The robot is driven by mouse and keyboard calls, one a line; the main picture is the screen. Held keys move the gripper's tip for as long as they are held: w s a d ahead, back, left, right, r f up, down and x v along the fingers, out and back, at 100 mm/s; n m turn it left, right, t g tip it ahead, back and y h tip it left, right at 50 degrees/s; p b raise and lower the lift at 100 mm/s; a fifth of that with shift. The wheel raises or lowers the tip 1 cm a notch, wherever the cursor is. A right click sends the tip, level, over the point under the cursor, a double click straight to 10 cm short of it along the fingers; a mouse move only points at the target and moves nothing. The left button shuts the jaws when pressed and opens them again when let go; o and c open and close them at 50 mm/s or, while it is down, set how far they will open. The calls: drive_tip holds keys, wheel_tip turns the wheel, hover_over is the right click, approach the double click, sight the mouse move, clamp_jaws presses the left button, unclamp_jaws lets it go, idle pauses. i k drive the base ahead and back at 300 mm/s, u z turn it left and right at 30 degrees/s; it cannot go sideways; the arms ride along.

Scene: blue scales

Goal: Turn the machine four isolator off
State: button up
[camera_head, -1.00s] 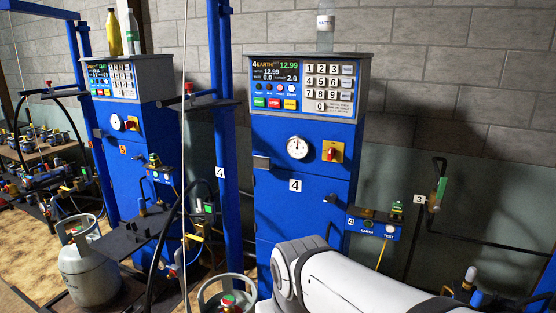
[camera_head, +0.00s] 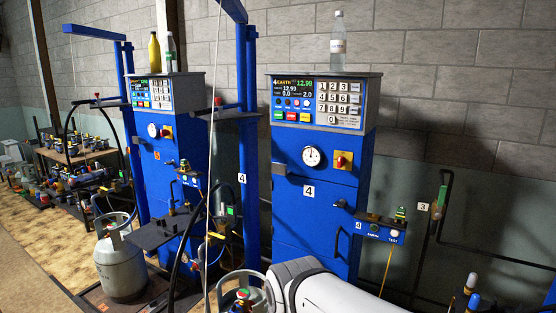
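The machine four cabinet (camera_head: 300,225) is a tall blue unit with a "4" label on its front, below right of the picture's middle. Its isolator (camera_head: 342,160) is a red rotary knob on a yellow plate, to the right of a round white gauge (camera_head: 312,157). The knob's exact position is too small to read. The display and keypad panel (camera_head: 318,101) above is lit, with "4 EARTH" and 12.99 showing. My white arm link shows at the bottom, in front of the cabinet's lower part. My gripper is out of the picture.
A similar blue machine (camera_head: 168,140) labelled 5 stands to the left. A grey gas cylinder (camera_head: 121,268) stands before it. A clear bottle (camera_head: 338,42) is on top of machine four. A small earth-test box (camera_head: 381,230) juts out at its right. A blue post (camera_head: 247,150) stands left.

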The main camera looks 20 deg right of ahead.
sight(342, 161)
drive_tip(key=u, duration=0.05)
drive_tip(key=i, duration=1)
